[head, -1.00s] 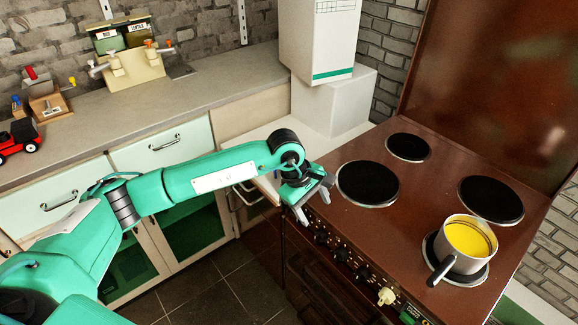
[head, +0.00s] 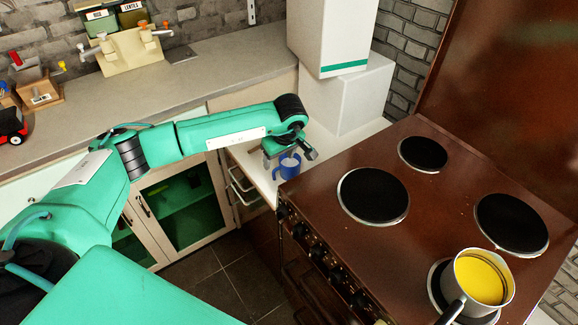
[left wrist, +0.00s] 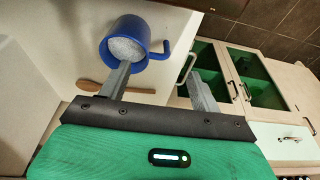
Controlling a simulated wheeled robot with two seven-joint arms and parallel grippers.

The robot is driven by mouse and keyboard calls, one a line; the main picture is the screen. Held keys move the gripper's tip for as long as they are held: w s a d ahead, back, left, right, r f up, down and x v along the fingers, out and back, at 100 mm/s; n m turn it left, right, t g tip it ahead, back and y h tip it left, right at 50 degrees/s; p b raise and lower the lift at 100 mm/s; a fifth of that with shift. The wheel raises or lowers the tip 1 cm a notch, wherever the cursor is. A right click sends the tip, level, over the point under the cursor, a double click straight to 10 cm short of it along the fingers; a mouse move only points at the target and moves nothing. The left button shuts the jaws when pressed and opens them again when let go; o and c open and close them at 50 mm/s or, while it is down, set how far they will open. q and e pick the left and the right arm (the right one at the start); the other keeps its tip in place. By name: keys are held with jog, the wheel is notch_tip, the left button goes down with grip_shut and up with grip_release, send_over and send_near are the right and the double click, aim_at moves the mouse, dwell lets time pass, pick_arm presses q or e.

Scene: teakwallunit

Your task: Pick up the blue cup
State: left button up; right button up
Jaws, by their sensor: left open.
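The blue cup (head: 286,173) stands upright on the white counter beside the stove, partly hidden by my left gripper. It also shows in the left wrist view (left wrist: 112,54), with a pale grey inside and its handle pointing right. My left gripper (head: 289,157) is open and empty, over the cup from above. In the left wrist view one finger of the gripper (left wrist: 158,70) overlaps the cup's near rim, and the other is right of the handle. I cannot tell whether a finger touches the cup. My right gripper is not in view.
The brown stove (head: 330,260) adjoins the counter on the right, with a pot of yellow content (head: 484,278) on a front burner. White boxes (head: 345,95) stand behind the cup. A wooden spoon (left wrist: 88,86) lies beside the cup. Glass-door cabinets (head: 180,205) are below left.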

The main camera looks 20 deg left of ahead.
aim_at(278, 168)
pick_arm(q)
jog(key=shift+x, duration=0.8)
jog(key=shift+w+f, duration=0.15)
jog(key=shift+f, duration=0.2)
jog(key=shift+p+x, duration=0.65)
jog(key=shift+x, duration=0.4)
jog(key=x, duration=0.2)
jog(key=shift+f+p, duration=0.3)
jog(key=shift+w+a+f, duration=0.1)
jog(key=shift+f, duration=0.25)
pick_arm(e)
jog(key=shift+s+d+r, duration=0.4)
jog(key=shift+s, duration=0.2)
pick_arm(q)
jog(key=shift+c, duration=0.2)
grip_shut()
